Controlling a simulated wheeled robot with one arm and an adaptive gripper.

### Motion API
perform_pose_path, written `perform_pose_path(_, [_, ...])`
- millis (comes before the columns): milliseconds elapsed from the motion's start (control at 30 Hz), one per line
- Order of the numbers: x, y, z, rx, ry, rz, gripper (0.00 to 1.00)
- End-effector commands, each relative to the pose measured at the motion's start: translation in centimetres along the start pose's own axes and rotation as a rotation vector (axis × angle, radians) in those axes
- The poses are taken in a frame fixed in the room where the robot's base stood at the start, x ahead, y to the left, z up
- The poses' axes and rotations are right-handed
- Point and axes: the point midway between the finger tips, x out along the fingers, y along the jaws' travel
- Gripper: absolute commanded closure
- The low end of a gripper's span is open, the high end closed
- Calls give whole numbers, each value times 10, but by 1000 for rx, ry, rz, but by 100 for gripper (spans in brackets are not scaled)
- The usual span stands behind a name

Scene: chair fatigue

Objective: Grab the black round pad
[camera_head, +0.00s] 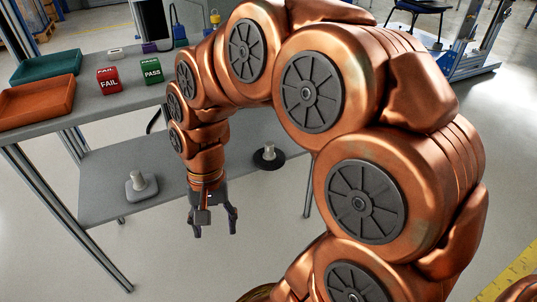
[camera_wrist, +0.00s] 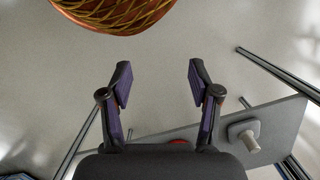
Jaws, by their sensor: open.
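The black round pad (camera_head: 268,161) lies on the lower grey shelf toward its right end, with a pale cylindrical knob standing on its top. My gripper (camera_head: 213,228) is open and empty, pointing down in front of the shelf edge, left of the black pad and apart from it. In the wrist view my gripper (camera_wrist: 160,85) shows two spread fingers with only floor between them. I cannot make out the black pad in the wrist view.
A grey square pad (camera_head: 141,187) with a similar knob sits on the lower shelf (camera_head: 100,170) at left; it also shows in the wrist view (camera_wrist: 244,134). The upper table holds an orange tray (camera_head: 38,103), a green tray (camera_head: 47,66), a red FAIL block (camera_head: 108,78) and a green PASS block (camera_head: 151,70).

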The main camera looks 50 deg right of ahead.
Motion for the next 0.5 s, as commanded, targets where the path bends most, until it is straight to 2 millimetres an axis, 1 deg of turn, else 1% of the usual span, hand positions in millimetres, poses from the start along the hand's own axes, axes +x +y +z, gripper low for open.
perform_pose_path(33, [-9,-3,-25,130,13,-41,38])
perform_pose_path(67, [-14,-5,-39,209,20,-67,38])
perform_pose_path(100, [-19,-5,-58,316,27,-97,38])
perform_pose_path(167, [-28,-3,-86,479,35,-148,38])
perform_pose_path(200, [-33,0,-105,591,37,-179,38])
perform_pose_path(267, [-40,8,-134,759,36,-230,38])
perform_pose_path(300, [-45,15,-154,874,37,-265,38])
perform_pose_path(367, [-50,29,-183,1049,29,-318,38])
perform_pose_path(400, [-54,40,-202,1165,25,-353,38])
perform_pose_path(467, [-57,60,-230,1339,12,-402,38])
perform_pose_path(500, [-58,74,-245,1446,2,-431,38])
